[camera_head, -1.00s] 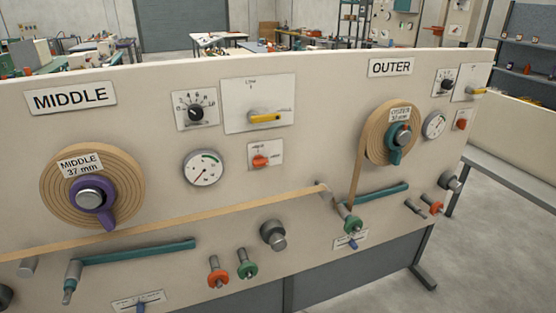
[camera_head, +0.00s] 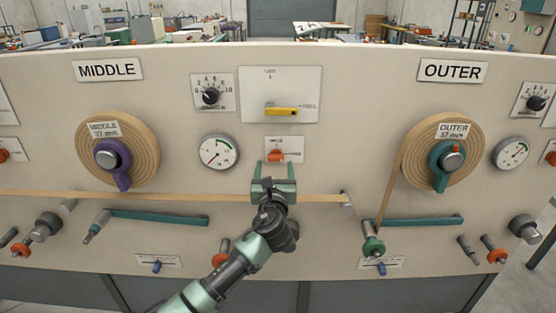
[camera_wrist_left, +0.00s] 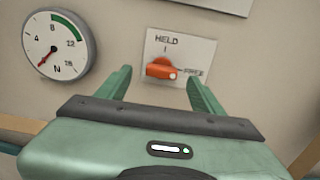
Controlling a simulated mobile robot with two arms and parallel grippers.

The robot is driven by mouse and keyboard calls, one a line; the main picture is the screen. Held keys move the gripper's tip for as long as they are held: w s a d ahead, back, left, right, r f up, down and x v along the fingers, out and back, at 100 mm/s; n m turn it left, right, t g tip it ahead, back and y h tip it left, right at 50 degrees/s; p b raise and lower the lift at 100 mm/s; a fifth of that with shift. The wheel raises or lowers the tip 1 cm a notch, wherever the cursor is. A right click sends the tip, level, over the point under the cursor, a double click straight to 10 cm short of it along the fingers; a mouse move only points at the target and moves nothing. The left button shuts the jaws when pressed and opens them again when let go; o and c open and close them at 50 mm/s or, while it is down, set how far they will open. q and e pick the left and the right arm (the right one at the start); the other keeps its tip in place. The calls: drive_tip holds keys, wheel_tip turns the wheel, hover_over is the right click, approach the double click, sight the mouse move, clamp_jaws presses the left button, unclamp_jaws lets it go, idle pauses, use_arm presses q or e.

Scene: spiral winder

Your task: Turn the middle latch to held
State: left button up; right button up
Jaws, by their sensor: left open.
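The middle latch is an orange knob (camera_head: 275,155) on a small white plate in the middle section of the panel. In the left wrist view the orange knob (camera_wrist_left: 161,69) lies roughly level, its pale mark at the right end towards the FREE label; HELD is printed above it. My left gripper (camera_head: 273,166) is just below the knob in the head view. In the left wrist view my left gripper (camera_wrist_left: 158,76) is open, its two green fingers on either side of the knob, with nothing between them held. Whether the fingers touch the panel cannot be told. My right gripper is not in view.
A round gauge (camera_head: 219,152) is left of the latch. A yellow lever (camera_head: 282,111) on a larger plate is above it. A tan strip (camera_head: 190,195) runs across the panel behind my gripper. The middle roll (camera_head: 146,137) is further left, the outer roll (camera_head: 468,155) right.

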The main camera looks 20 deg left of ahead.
sight(276, 159)
use_arm(q)
drive_tip(key=x, duration=0.4)
drive_tip(key=shift+d, duration=0.15)
drive_tip(key=shift+w, duration=0.55)
drive_tip(key=c, duration=1.4)
drive_tip(key=shift+o, duration=0.2)
drive_tip(key=shift+f, duration=0.1)
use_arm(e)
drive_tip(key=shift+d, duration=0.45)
